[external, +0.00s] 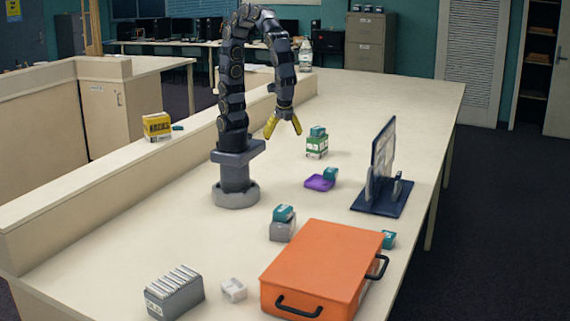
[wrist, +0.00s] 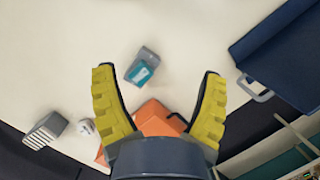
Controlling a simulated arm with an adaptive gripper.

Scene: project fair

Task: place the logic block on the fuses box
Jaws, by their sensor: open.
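Several small teal blocks with white labels are in the external view, and I cannot tell which is the logic block. One sits on a grey box (external: 282,231): this teal block (external: 283,213) also shows in the wrist view (wrist: 140,72). Another teal block (external: 318,131) sits on a green-and-white box (external: 316,148), and another (external: 330,173) is on a purple tray (external: 316,184). One more teal block (external: 389,239) is beside the orange case. I cannot read which box is the fuses box. My gripper (external: 283,128) is open and empty above the table.
An orange case (external: 322,262) with black handles lies at the front. A grey box of white cards (external: 174,292) and a small white box (external: 233,290) are left of it. A dark stand (external: 384,175) is at right. A yellow box (external: 157,126) sits on the ledge.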

